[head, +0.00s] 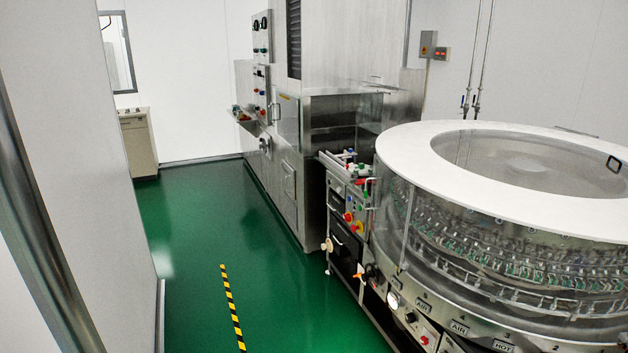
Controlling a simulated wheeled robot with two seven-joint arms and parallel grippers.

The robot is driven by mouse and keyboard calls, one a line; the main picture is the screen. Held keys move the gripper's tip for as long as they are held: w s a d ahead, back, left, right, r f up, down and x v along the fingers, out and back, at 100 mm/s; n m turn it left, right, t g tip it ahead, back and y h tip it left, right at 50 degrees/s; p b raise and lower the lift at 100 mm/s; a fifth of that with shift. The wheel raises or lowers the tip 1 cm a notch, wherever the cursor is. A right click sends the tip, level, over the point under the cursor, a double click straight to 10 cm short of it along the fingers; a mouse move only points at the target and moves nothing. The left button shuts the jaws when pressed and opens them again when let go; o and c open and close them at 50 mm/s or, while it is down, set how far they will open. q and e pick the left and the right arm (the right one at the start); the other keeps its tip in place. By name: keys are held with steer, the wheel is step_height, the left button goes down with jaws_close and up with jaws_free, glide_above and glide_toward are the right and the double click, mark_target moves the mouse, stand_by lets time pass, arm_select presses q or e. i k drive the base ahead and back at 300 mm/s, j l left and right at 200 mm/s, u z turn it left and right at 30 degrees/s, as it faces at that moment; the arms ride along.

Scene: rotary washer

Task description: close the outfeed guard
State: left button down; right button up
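The rotary washer (400,155) stands at the right, a large round machine with a white ring on top and a clear centre. Clear side panels show rows of metal holders inside. A small black handle (614,164) sits on its top at the right. A short link section (345,170) joins the washer to a tall steel cabinet with an open recess (333,118). I cannot tell which panel is the outfeed guard, or whether it is open. Neither of my grippers is in view.
The green floor (200,230) is clear down the aisle, with a yellow-black stripe (232,305) on it. A white wall (85,150) and steel post (40,225) bound the left. The steel cabinet (290,120) stands behind. A beige cabinet (138,145) is far left.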

mark_target(383, 92)
steer(key=i, duration=1.8)
